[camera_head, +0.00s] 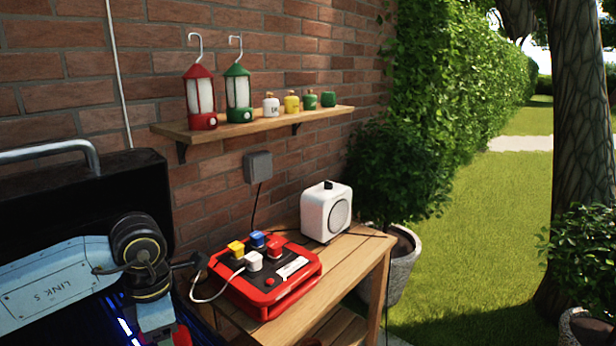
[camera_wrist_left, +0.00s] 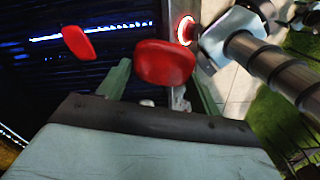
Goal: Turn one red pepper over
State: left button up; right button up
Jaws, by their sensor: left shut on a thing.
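My left gripper (camera_wrist_left: 162,70) is seen from above in the left wrist view, with its two green fingers on either side of a red pepper (camera_wrist_left: 165,62). It is shut on this pepper, whose smooth, rounded red side faces the camera. A second red pepper (camera_wrist_left: 77,42) is apart from it, to the left, over the dark slats of the grill (camera_wrist_left: 40,75). In the head view the grill's black lid (camera_head: 75,195) is up at the left, and my left arm covers much of the grill. My right gripper is in neither view.
A glowing red ring (camera_wrist_left: 185,30) is just right of the held pepper. In the head view a wooden side table (camera_head: 345,262) bears a red box (camera_head: 262,300) with coloured plugs and a white speaker (camera_head: 325,212). A shelf (camera_head: 260,124) with lanterns is on the brick wall.

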pick_arm(q)
jog(key=m, duration=0.4)
jog(key=d+m, duration=0.1)
jog(key=m, duration=0.1)
jog(key=shift+s+d+r, duration=0.1)
jog(key=shift+s, duration=0.25)
jog(key=m, duration=0.4)
jog(key=d+m, duration=0.1)
jog(key=m, duration=0.1)
jog(key=shift+s, duration=0.35)
jog(key=m, duration=0.6)
jog(key=shift+s+d, duration=0.4)
jog(key=m, duration=0.4)
jog(key=s+m, duration=0.1)
jog(key=m, duration=0.1)
jog(key=shift+d, duration=0.35)
jog(key=shift+d, duration=0.1)
